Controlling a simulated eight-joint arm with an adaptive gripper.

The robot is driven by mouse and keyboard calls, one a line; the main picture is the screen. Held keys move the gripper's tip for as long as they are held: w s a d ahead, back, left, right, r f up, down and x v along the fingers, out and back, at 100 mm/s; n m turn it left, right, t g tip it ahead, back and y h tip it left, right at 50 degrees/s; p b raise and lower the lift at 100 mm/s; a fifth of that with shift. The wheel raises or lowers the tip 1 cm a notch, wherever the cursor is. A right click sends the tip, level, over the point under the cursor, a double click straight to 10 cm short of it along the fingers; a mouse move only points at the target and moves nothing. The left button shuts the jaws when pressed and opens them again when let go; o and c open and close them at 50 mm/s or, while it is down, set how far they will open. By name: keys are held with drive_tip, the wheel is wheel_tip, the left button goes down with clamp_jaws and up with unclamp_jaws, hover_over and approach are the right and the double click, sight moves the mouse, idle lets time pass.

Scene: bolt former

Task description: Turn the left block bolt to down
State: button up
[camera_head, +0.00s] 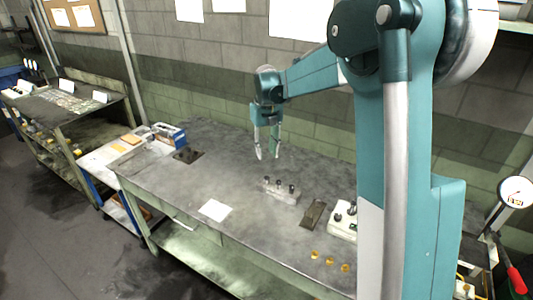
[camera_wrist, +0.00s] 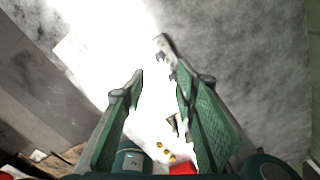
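A small grey block (camera_head: 281,196) with three dark-knobbed bolts on top sits on the workbench. Its leftmost bolt (camera_head: 267,181) stands at the block's left end in the head view; whether it is turned up or down is too small to tell. In the wrist view the block (camera_wrist: 163,43) lies beyond the fingertips, partly washed out by glare. My gripper (camera_head: 268,156) hangs above and behind the block, fingers pointing down. It is open and empty, with a clear gap between the fingers in the wrist view (camera_wrist: 158,78), and touches nothing.
The grey workbench (camera_head: 170,182) has a white sheet (camera_head: 215,210) left of the block. A dark plate (camera_head: 314,212), a white box with dark knobs (camera_head: 343,223) and yellow pieces (camera_head: 329,260) lie to the right. The bench's left part is mostly clear. A brick wall stands behind.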

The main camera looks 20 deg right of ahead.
drive_tip(key=shift+n, duration=0.3)
drive_tip(key=n+p, duration=1.2)
drive_tip(key=n, duration=2.3)
approach(266, 177)
drive_tip(key=shift+d, duration=0.1)
drive_tip(key=shift+f, duration=3.85)
